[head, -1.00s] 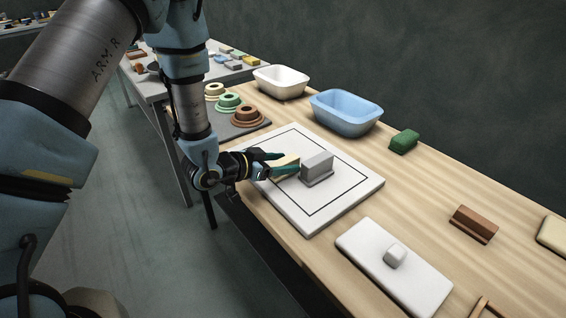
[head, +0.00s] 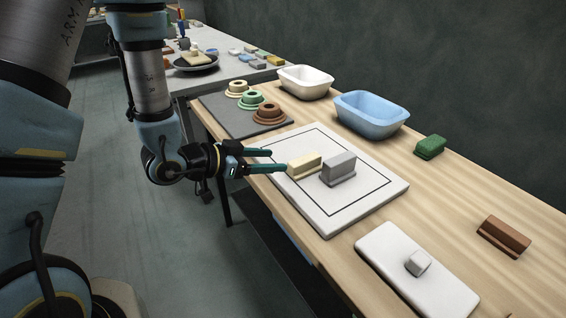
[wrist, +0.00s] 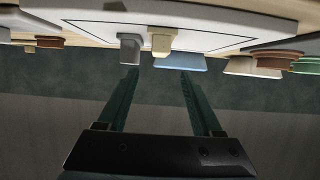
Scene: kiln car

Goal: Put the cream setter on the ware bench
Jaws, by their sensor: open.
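The cream setter (head: 305,166) stands on the white board with a black outline (head: 385,207), on the wooden bench (head: 460,205). It is inside the outline, close to the left of a similar grey block (head: 339,169); whether they touch I cannot tell. My gripper (head: 278,160) is open and empty, just left of the cream setter, with its fingers pointing at it. In the wrist view the cream setter (wrist: 161,42) shows beyond the open fingertips (wrist: 159,72), with the grey block (wrist: 129,46) beside it.
White (head: 306,83) and blue (head: 371,115) basins stand along the back, with green (head: 430,147) and brown (head: 504,236) blocks to the right. Stacked rings sit on a dark mat (head: 218,115). A white slab (head: 400,260) with a small knob lies in front. A grey table (head: 232,70) stands behind.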

